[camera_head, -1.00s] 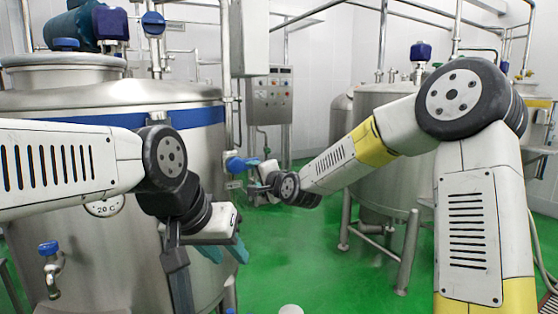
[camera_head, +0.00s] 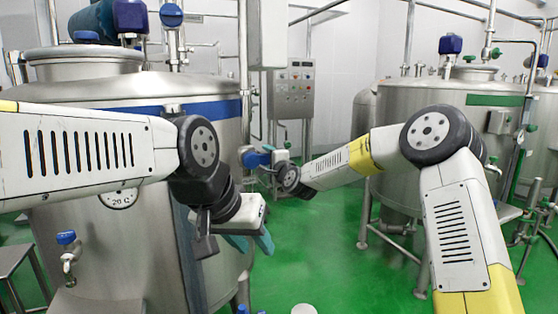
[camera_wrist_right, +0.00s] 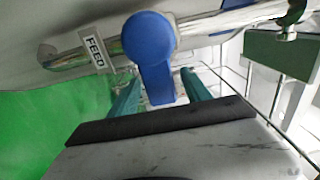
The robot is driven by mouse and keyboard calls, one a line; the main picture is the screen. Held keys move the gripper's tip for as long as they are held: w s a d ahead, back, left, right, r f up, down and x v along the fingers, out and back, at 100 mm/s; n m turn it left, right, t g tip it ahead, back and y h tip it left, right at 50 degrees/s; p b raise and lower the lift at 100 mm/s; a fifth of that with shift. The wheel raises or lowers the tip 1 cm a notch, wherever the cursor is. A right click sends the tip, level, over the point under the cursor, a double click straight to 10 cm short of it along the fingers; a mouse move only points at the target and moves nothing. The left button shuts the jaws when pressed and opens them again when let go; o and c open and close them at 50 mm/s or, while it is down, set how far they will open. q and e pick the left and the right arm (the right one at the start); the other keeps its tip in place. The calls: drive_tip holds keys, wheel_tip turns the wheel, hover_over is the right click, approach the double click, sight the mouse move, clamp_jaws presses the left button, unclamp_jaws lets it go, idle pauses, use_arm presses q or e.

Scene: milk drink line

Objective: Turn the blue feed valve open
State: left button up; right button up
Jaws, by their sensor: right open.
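The blue feed valve (camera_head: 254,158) is on the side of the large tank at the left. In the right wrist view its blue handle (camera_wrist_right: 150,42) shows close up, its round end on a metal pipe and its lever pointing down toward my gripper. A FEED label (camera_wrist_right: 95,52) hangs beside it. My right gripper (camera_wrist_right: 160,94) is open, with its teal fingers on either side of the lever's lower part. I cannot tell whether they touch it. In the head view the right gripper (camera_head: 271,158) is at the valve. My left gripper (camera_head: 250,242) is open and empty before the tank.
The large steel tank (camera_head: 130,245) with a blue band fills the left. A small blue-handled tap (camera_head: 67,250) sticks out low on it. A second tank (camera_head: 400,190) stands at the right. A control box (camera_head: 293,90) is behind.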

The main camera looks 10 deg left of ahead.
clamp_jaws()
drive_tip(key=shift+f, duration=0.1)
idle(1.3)
